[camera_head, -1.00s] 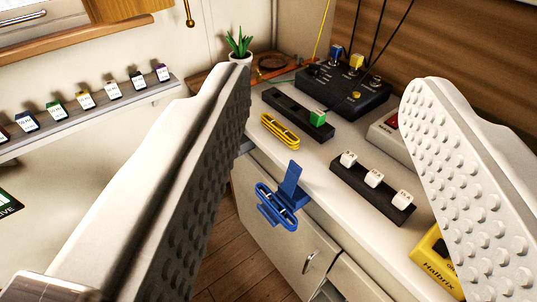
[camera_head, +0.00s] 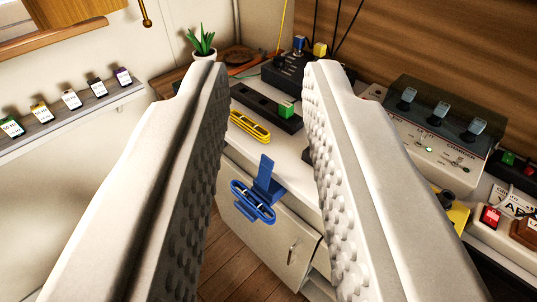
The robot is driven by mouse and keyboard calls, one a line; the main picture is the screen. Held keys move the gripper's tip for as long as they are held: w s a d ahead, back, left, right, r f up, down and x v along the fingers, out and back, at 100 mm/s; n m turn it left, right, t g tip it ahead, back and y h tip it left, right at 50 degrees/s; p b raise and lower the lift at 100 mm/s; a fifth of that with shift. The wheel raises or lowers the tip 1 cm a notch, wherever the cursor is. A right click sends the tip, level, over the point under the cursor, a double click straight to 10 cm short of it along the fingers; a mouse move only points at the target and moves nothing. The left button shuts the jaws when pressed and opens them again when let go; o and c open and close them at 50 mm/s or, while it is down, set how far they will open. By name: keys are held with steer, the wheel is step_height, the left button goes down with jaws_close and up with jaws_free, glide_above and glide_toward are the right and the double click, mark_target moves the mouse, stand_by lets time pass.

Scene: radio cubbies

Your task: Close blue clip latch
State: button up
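The blue clip latch (camera_head: 254,197) is fixed at the front edge of the white counter, above a cabinet door. Its flat blue plate (camera_head: 266,178) stands up at an angle from the edge, and a blue looped part hangs at its lower left. My gripper (camera_head: 266,80) has its two pale, studded fingers apart, with nothing between them. The latch shows in the gap between the fingers, farther off and not touched.
A yellow bundle (camera_head: 250,126) and a black rail with a green block (camera_head: 286,107) lie on the counter behind the latch. A grey box with knobs (camera_head: 436,130) stands at right. A potted plant (camera_head: 202,42) stands at back left. The wooden floor below is clear.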

steer(key=w+g, duration=0.1)
steer(key=w, duration=0.1)
steer(key=w+f+m+g, duration=0.1)
steer(key=w, duration=0.1)
steer(key=w+f+g, duration=0.1)
steer(key=w, duration=0.2)
steer(key=shift+d+f+m, duration=0.15)
steer(key=shift+f+m, duration=0.05)
steer(key=shift+m, duration=0.1)
jaws_close()
steer(key=m+g, duration=0.7)
steer(key=g, duration=0.6)
glide_above(265, 173)
steer(key=w+d, duration=0.4)
step_height(265, 173, down, 16)
steer(key=shift+h, duration=0.4)
steer(key=f, duration=1)
steer(key=shift+w+d+f, duration=0.25)
steer(key=shift+w+f, duration=0.1)
steer(key=shift+s+a+r, duration=0.25)
steer(key=shift+s+a, duration=0.2)
steer(key=shift+a, duration=0.05)
steer(key=shift+s+a+r, duration=0.25)
steer(key=shift+s+a, duration=0.2)
steer(key=shift+s+a+r, duration=0.15)
steer(key=shift+s+a, duration=0.3)
steer(key=shift+a, duration=0.05)
